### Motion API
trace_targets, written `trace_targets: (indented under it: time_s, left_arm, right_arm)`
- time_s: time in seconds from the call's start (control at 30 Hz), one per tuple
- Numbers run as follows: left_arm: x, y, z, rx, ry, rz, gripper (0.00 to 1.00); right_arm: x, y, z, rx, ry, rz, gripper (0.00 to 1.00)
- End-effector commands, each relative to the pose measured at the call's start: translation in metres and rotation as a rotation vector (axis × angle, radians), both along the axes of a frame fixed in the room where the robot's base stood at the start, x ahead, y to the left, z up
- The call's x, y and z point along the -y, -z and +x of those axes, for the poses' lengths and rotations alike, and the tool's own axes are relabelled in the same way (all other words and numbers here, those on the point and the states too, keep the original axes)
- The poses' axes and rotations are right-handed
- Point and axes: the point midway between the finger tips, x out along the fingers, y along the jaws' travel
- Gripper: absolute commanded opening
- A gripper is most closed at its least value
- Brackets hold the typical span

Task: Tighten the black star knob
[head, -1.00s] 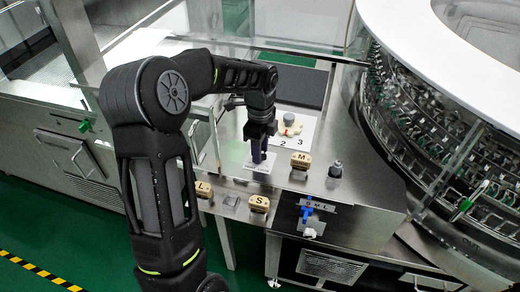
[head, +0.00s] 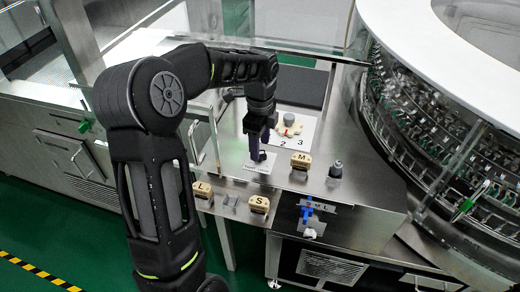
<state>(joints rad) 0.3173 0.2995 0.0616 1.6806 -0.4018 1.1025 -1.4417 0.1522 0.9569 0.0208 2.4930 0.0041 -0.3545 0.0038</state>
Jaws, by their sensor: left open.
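My left gripper (head: 258,146) points down over the steel deck, above a small white label plate (head: 256,169). Its two dark purple fingers are apart. A small black piece (head: 263,156) shows by the fingertips, just above the plate. It may be the black star knob, but it is partly hidden by the fingers and too small to make out its star shape. I cannot tell whether the fingers touch it. My right gripper is not in view.
Blocks marked M (head: 301,161), L (head: 202,190) and S (head: 259,204) sit nearby. A numbered white plate (head: 302,132) lies behind. The round washer (head: 430,120) fills the right.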

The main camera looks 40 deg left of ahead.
Motion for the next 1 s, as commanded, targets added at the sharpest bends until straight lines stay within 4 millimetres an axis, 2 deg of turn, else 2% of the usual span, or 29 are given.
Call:
trace_targets:
  time_s: [0.2,0.3,1.0]
  left_arm:
    - [-0.001,-0.041,0.003,0.013,0.005,0.008,0.55]
    - [-0.001,-0.052,0.002,0.01,0.004,0.006,0.55]
    - [0.0,-0.052,0.0,0.001,0.001,0.0,0.55]
  right_arm:
    - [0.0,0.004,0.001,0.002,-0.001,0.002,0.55]
    - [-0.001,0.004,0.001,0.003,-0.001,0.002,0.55]
    - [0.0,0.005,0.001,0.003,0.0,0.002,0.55]
